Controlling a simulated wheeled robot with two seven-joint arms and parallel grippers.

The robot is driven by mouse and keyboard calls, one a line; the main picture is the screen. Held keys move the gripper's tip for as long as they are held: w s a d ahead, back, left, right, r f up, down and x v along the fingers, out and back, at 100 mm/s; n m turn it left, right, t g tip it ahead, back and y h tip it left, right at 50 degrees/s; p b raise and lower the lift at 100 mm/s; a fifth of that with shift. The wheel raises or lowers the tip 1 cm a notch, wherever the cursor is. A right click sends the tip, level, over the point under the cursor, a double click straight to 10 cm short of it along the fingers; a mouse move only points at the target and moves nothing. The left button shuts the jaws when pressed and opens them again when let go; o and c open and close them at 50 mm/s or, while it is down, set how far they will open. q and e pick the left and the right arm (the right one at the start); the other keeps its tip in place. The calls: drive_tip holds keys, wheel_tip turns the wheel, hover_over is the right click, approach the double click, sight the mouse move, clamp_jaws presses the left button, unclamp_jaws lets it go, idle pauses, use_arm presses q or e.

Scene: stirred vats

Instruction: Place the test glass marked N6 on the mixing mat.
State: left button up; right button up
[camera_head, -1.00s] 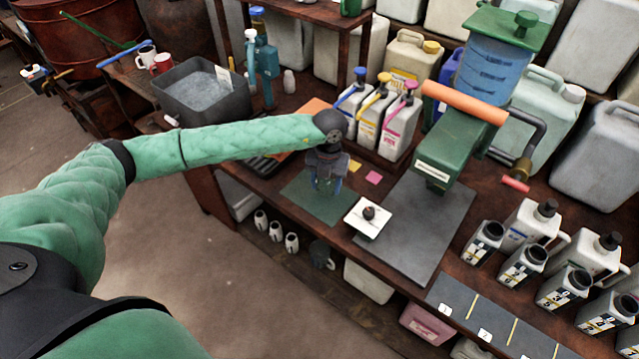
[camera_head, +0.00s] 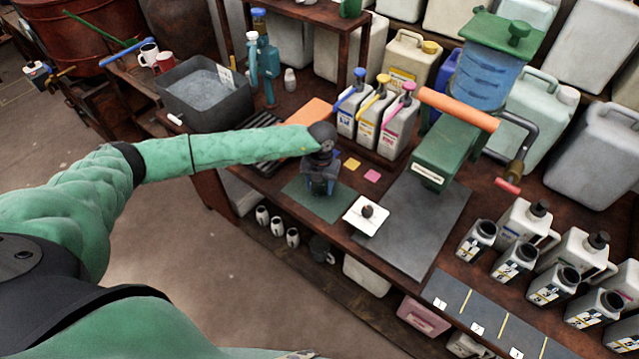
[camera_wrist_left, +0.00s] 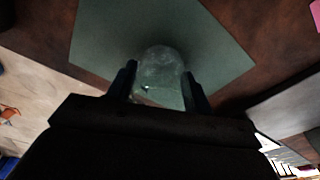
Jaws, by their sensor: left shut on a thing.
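My left gripper (camera_head: 321,184) is over the dark green mixing mat (camera_head: 300,203) on the bench. In the left wrist view the left gripper (camera_wrist_left: 161,88) is shut on a clear test glass (camera_wrist_left: 160,65), with a finger on either side of it. The mat (camera_wrist_left: 215,45) lies beneath the glass. I cannot tell whether the glass touches the mat. No N6 mark can be read on it. The glass is mostly hidden by the gripper in the head view. My right gripper is not in view.
A white square plate with a dark knob (camera_head: 366,216) stands right of the mat. Three pump bottles (camera_head: 370,118) stand behind it. A green press (camera_head: 445,150) and a grey board (camera_head: 425,225) are to the right. A grey water tub (camera_head: 200,100) is at the left back.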

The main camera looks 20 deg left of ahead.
use_arm(q)
drive_tip(key=shift+f, duration=0.1)
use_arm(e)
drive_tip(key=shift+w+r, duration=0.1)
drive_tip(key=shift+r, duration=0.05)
use_arm(q)
drive_tip(key=o, duration=1.3)
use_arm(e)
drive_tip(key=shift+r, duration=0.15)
use_arm(q)
drive_tip(key=shift+r, duration=0.45)
drive_tip(key=shift+w+r+b, duration=0.25)
drive_tip(key=shift+r+b, duration=0.55)
drive_tip(key=shift+r, duration=1.1)
drive_tip(key=shift+w+r+b, duration=0.25)
drive_tip(key=shift+r+b, duration=0.6)
drive_tip(key=shift+r, duration=1)
drive_tip(key=shift+w+r+b, duration=0.25)
drive_tip(key=shift+r+b, duration=0.55)
drive_tip(key=shift+r, duration=1.1)
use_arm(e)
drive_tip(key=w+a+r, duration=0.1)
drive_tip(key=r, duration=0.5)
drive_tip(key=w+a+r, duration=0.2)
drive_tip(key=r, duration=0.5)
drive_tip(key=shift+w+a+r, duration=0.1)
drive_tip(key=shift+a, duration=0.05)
